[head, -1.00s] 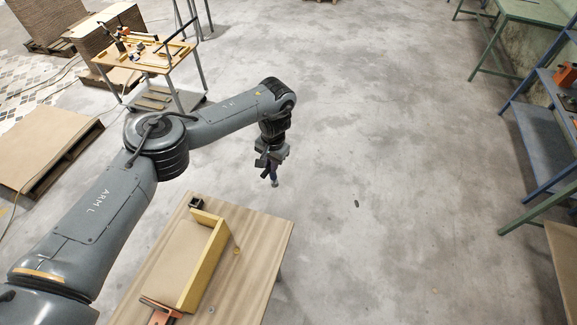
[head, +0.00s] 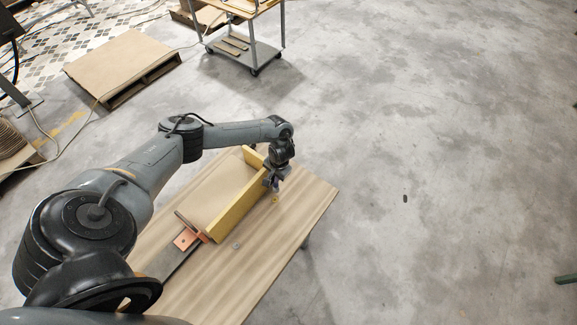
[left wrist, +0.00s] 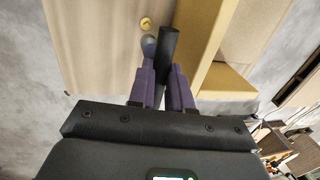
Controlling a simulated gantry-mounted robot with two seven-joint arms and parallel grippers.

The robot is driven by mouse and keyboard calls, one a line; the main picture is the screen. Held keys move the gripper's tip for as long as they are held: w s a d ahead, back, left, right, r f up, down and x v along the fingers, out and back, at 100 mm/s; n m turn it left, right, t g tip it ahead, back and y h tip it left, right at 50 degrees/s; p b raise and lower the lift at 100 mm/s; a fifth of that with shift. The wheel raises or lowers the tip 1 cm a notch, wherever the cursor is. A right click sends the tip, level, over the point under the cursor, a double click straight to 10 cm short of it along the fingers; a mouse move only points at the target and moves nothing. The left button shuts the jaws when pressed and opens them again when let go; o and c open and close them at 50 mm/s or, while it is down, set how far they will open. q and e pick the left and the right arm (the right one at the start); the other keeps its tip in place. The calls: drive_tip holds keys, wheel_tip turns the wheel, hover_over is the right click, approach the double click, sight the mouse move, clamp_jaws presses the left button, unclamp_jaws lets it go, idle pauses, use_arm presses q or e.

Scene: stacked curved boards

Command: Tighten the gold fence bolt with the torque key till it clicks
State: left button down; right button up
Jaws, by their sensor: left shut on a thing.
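The gold bolt (head: 275,199) sits in the wooden tabletop, just outside the long yellow fence (head: 238,208). It also shows in the left wrist view (left wrist: 146,23), near the top edge. My left gripper (head: 271,182) is low over the table beside the fence, close to the bolt. In the left wrist view its purple fingers (left wrist: 161,75) are shut on the torque key (left wrist: 168,48), a dark bar with a grey rounded end. The key's end appears just short of the bolt; I cannot tell whether they touch. My right gripper is not in view.
Tan boards (head: 218,192) lie inside the fence on the wooden table (head: 262,262). A copper-coloured block (head: 185,239) is at the near end, and a silver bolt (head: 237,246) is in the tabletop. Open concrete floor is to the right; a cart (head: 245,50) stands behind.

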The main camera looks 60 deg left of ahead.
sight(274, 190)
use_arm(q)
drive_tip(key=shift+s+f, duration=0.55)
drive_tip(key=shift+r, duration=0.1)
drive_tip(key=shift+p, duration=0.35)
drive_tip(key=shift+f+b, duration=1.4)
drive_tip(key=shift+f, duration=1.35)
drive_tip(key=shift+p, duration=0.9)
